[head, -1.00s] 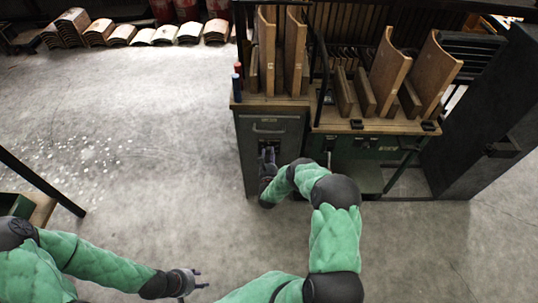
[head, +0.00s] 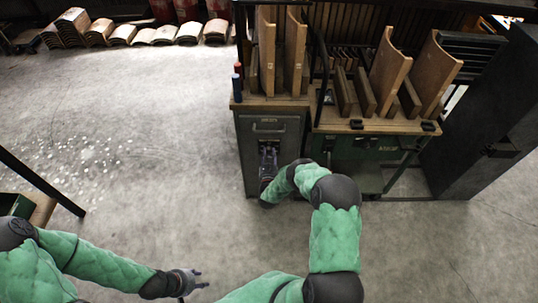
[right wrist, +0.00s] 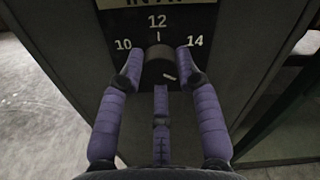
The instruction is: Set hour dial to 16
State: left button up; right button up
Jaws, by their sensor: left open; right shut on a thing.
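The hour dial (right wrist: 158,66) is a dark round knob on a black panel, with the numbers 10, 12 and 14 showing around its top in the right wrist view. A short white mark on the knob's face sits at its lower right. Any numbers lower down are hidden or out of view. My right gripper (right wrist: 160,72) is shut on the dial, with purple fingers at its left and right sides and a third finger below. In the head view my right gripper (head: 268,153) is at the front of the grey cabinet (head: 252,128). My left gripper (head: 199,280) is open and empty over the floor.
Curved wooden panels (head: 390,72) stand on the bench right of the cabinet. Stacked curved boards (head: 130,33) line the back left.

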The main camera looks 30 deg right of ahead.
jog(key=o, duration=1.2)
jog(key=shift+c, duration=0.2)
jog(key=v, duration=1.2)
